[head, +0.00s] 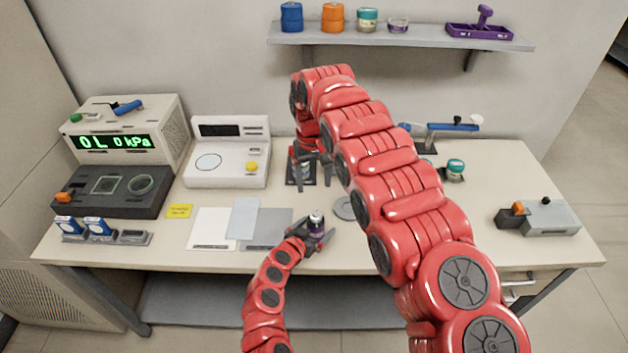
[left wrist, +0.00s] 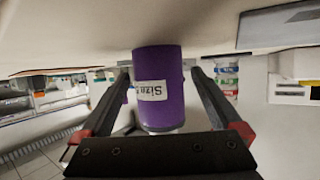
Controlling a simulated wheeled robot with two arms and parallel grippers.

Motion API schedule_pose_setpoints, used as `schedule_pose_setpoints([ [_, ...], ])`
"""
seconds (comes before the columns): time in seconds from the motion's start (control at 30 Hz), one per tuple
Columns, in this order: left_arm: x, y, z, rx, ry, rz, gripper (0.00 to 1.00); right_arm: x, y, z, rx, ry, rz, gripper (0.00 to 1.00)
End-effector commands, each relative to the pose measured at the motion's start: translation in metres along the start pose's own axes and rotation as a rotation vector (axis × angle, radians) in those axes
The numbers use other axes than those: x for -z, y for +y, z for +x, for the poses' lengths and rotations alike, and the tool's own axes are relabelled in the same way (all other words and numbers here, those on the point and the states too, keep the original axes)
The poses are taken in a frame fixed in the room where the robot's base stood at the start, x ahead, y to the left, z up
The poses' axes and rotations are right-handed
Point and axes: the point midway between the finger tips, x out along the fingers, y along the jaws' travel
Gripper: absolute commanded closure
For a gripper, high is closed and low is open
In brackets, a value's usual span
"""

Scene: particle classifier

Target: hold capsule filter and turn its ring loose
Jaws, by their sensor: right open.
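A purple cylinder (left wrist: 160,90) with a white label stands between the fingers of my left gripper (left wrist: 160,78) in the left wrist view. A narrow gap shows on each side, so the gripper looks open around it. In the head view the cylinder (head: 317,220) is small, with a pale top, at the front middle of the table, in my left gripper (head: 316,238). My right gripper (head: 311,168) is open around a small white capsule-like body on a dark base (head: 299,182). The right fingers partly hide that body. A ring on either body is too small to tell.
A white instrument (head: 226,165) stands left of the right gripper. Sheets (head: 212,228) lie left of the left gripper. A grey disc (head: 344,209) lies beside my right arm, which hides the table's middle right. A grey box (head: 548,218) stands far right.

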Motion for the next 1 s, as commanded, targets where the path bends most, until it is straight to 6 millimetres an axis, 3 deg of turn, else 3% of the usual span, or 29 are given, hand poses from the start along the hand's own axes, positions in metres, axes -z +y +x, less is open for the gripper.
schedule_pose_setpoints([
  [0.27,0.001,0.0,-0.001,0.0,0.001,-0.001,0.02,0.0,0.0,0.0,0.0,0.0,0.0,0.27],
  [0.43,0.001,0.0,-0.012,0.003,0.003,-0.002,0.02,0.0,0.0,0.0,0.0,0.0,0.0,0.27],
  [1.0,0.0,0.0,-0.098,0.001,0.001,0.0,0.02,0.0,0.0,0.0,0.0,0.0,0.0,0.27],
])
